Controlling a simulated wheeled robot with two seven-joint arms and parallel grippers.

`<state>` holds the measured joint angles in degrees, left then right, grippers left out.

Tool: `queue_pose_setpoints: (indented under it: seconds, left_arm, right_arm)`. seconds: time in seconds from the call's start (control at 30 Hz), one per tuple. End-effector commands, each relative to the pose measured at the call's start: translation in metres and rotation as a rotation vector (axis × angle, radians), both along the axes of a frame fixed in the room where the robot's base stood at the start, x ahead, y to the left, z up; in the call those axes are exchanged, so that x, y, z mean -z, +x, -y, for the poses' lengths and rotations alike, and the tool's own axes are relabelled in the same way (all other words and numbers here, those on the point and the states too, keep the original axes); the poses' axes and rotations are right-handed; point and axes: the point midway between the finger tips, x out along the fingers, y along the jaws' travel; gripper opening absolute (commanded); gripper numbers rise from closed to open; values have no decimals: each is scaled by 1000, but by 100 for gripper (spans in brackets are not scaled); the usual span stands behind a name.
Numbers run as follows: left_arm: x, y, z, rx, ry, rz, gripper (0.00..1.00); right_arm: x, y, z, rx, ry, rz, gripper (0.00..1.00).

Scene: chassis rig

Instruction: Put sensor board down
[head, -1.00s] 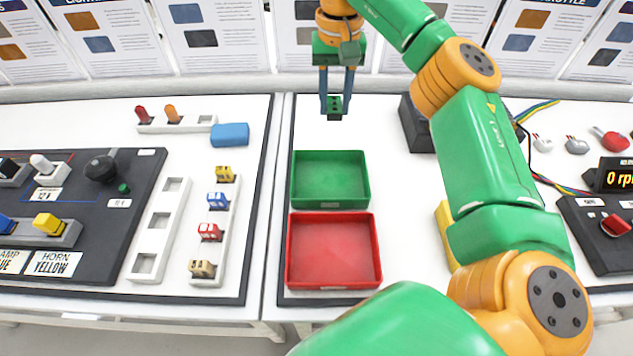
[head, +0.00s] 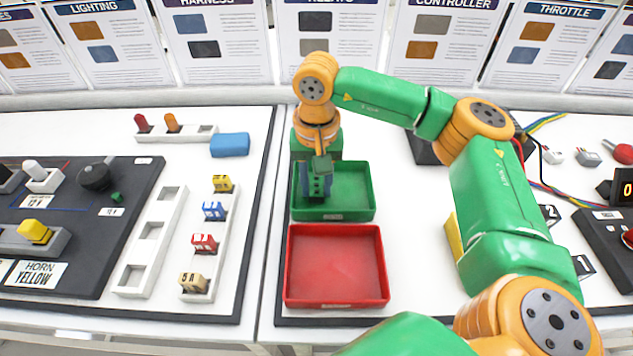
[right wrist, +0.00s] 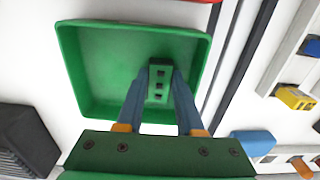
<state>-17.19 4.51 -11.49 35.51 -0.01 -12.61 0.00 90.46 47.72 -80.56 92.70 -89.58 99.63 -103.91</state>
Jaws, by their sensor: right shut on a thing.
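My right gripper (head: 318,190) is over the green tray (head: 352,190), pointing down near its left side. In the right wrist view the gripper (right wrist: 160,95) is shut on the sensor board (right wrist: 159,82), a small dark green block with several dark square marks. The board shows against the green tray floor (right wrist: 100,70); I cannot tell whether it touches the floor. In the head view the fingers and hand mostly hide the board. My left gripper is not in view.
A red tray (head: 336,265) stands empty just in front of the green tray. A white strip with several coloured fuses (head: 205,243) and a blue block (head: 230,145) lie to the left. A black box (right wrist: 25,140) stands beside the green tray.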

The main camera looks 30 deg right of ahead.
Motion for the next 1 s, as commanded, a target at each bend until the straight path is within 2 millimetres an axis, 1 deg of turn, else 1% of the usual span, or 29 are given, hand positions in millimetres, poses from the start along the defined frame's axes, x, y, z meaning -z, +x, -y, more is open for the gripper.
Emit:
queue_pose_setpoints:
  seconds: [0.03,0.07,0.1,0.17,0.43,0.53,0.57,0.8,0.9,1.0]
  left_arm:
    - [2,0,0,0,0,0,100]
    - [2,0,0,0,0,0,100]
    - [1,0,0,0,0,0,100]
    - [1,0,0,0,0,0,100]
    - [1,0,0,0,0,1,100]
    - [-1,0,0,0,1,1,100]
    - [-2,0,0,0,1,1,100]
    - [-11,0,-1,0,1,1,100]
    - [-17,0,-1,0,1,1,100]
    - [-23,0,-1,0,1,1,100]
  right_arm:
    - [2,0,0,0,0,0,0]
    - [2,0,0,0,0,0,39]
    - [2,0,0,0,0,0,50]
    - [1,0,0,0,0,0,66]
    - [1,0,0,0,0,0,66]
    - [-8,1,0,0,1,2,66]
    - [-14,1,0,0,2,3,66]
    - [-83,0,-1,-2,2,5,66]
    - [-106,0,-1,-1,0,4,66]
    - [-119,0,0,-1,0,2,66]
